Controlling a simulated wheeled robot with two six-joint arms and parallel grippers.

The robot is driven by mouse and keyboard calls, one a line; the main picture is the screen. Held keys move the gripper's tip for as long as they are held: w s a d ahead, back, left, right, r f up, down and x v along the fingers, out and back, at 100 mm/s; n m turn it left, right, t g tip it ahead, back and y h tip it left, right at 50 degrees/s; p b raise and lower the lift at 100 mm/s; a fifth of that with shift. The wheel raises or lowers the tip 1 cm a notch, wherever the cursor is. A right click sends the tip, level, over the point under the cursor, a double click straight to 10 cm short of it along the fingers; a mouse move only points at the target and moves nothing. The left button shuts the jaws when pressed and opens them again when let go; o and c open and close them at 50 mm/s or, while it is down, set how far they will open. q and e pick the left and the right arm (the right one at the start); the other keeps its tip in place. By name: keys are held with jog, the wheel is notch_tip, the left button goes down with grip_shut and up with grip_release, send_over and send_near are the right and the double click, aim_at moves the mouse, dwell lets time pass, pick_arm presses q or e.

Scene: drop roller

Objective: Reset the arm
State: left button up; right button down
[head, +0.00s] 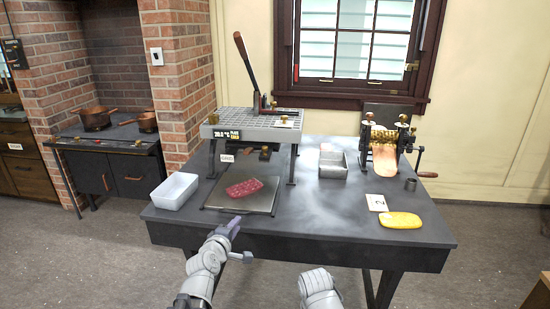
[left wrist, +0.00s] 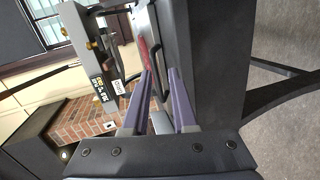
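My left gripper (head: 231,224) is in front of the table's near edge, just below the tray (head: 211,194) in the picture. In the left wrist view its two purple fingers (left wrist: 163,88) are apart with nothing held between them. A link of my right arm shows at the bottom of the head view; the right gripper is out of view. A dark red slab (head: 244,188) lies on the tray under the grey press stand (head: 262,127). The press has a lever with a wooden grip (head: 241,49), tilted up to the left.
The dark table (head: 310,216) also holds a white bin (head: 174,191), a metal tin (head: 333,164), a roller machine (head: 386,145), a number card (head: 376,202) and a yellow oval piece (head: 401,220). A stove with copper pans (head: 95,118) stands at the left. The table's middle is clear.

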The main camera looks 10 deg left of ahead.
pick_arm(q)
jog(key=s+d+m+g+h+p, duration=0.2)
jog(key=s+d+m+g+p, duration=0.65)
jog(key=d, duration=0.45)
jog(key=s+r+m+g+y+p, duration=0.3)
jog(key=s+m+p, duration=0.6)
jog(key=s, duration=0.6)
jog(key=m+g+y, duration=0.2)
jog(key=g, duration=0.1)
jog(key=shift+s+d+g, duration=0.2)
jog(key=shift+s+g, duration=0.05)
jog(key=shift+g, duration=0.1)
